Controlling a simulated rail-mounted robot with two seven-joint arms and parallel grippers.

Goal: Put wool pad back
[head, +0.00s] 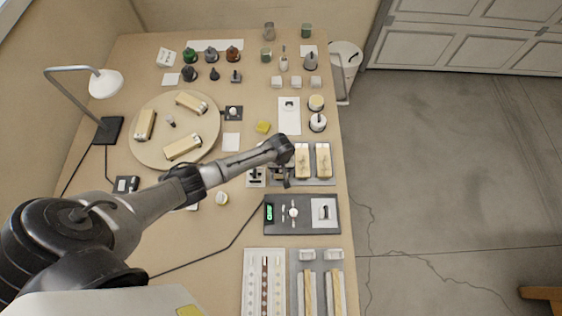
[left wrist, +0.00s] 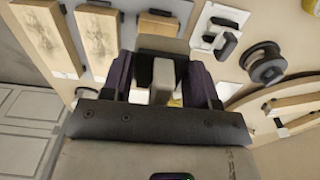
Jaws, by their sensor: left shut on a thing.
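My left gripper (head: 284,180) is over the bench's right part, at the near left end of the tray with wood panels. In the left wrist view its dark fingers (left wrist: 162,88) are shut on a pale grey block, which looks like the wool pad (left wrist: 162,75). A dark grey plate (left wrist: 160,46) shows just beyond the fingertips. In the head view the gripper hides most of the held block. Two engraved wood panels (head: 302,160) lie on the grey tray (head: 318,182) beside the gripper. My right gripper is not in view.
A round board (head: 150,112) with wood blocks lies left. A white card (head: 289,115) and round-topped items (head: 317,122) stand beyond. A desk lamp (head: 106,84) stands at the left edge.

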